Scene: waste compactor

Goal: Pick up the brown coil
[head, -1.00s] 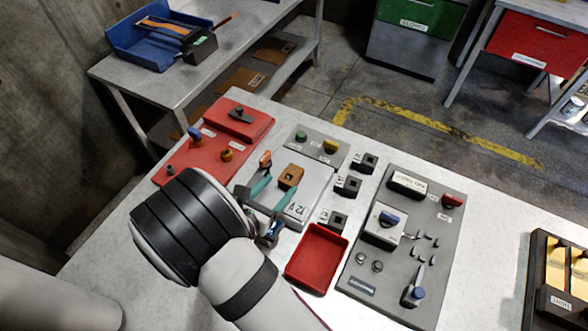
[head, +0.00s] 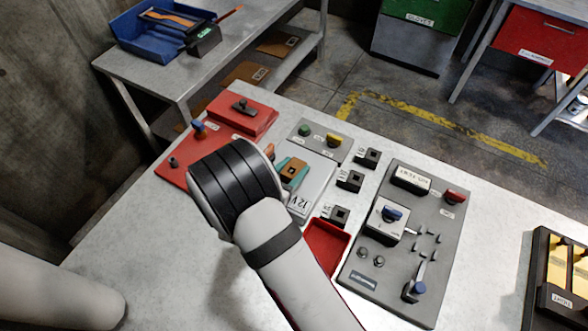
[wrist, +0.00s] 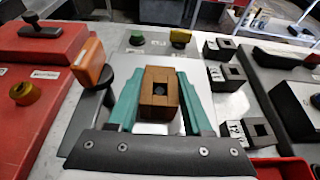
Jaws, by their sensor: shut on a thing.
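The brown coil (wrist: 159,95) is a square brown block with a dark hole in its top. It sits between the two teal fingers of my gripper (wrist: 160,104) in the wrist view, with a finger against each side. In the head view the coil (head: 294,169) shows over the grey plate marked 12 V (head: 316,180). My gripper is shut on it, and my wrist hides most of the gripper there. I cannot tell whether the coil touches the plate.
An orange-handled lever (wrist: 88,64) stands close left of the fingers. Black sockets (head: 350,181) line the right side, near a red tray (head: 327,243) and a grey control panel (head: 395,270). A red panel (head: 243,117) lies at the left.

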